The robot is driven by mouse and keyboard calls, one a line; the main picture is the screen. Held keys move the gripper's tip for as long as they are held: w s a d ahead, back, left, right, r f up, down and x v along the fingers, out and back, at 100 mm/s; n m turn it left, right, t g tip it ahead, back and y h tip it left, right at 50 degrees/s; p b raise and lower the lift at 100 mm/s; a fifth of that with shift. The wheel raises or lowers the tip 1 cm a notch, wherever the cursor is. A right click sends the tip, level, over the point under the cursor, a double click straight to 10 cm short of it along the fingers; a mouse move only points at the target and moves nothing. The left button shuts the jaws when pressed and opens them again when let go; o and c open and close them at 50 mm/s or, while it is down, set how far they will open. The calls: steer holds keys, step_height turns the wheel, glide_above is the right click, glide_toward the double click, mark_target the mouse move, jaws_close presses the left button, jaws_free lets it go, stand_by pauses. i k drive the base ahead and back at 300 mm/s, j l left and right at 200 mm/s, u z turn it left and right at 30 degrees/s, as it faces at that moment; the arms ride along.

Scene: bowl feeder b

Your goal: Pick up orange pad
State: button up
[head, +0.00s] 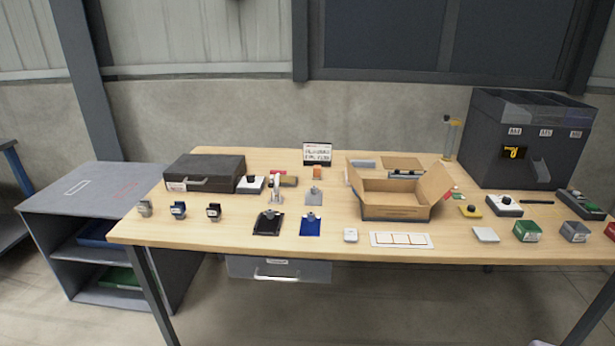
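A small orange item (318,172) stands towards the back middle of the table in the head view, in front of a white sign with dark lettering. It is the only mainly orange thing I can make out, and it is too small to tell whether it is a flat pad. A grey pad (313,199) with a knob lies just in front of it. A blue pad (312,229) and a black pad (266,228), each with a grey knob, lie nearer the front edge. My gripper is not in view.
An open cardboard box (395,212) stands right of the pads. A dark case (204,173) lies at the back left. A dark grey machine (490,150) stands at the back right. A white strip with orange-outlined squares (401,247) lies at the front.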

mark_target(316, 175)
steer(key=i+j+z, duration=0.25)
steer(key=i+j, duration=0.4)
steer(key=i, duration=0.2)
steer(key=i+j+z, duration=0.3)
steer(key=i+j, duration=0.45)
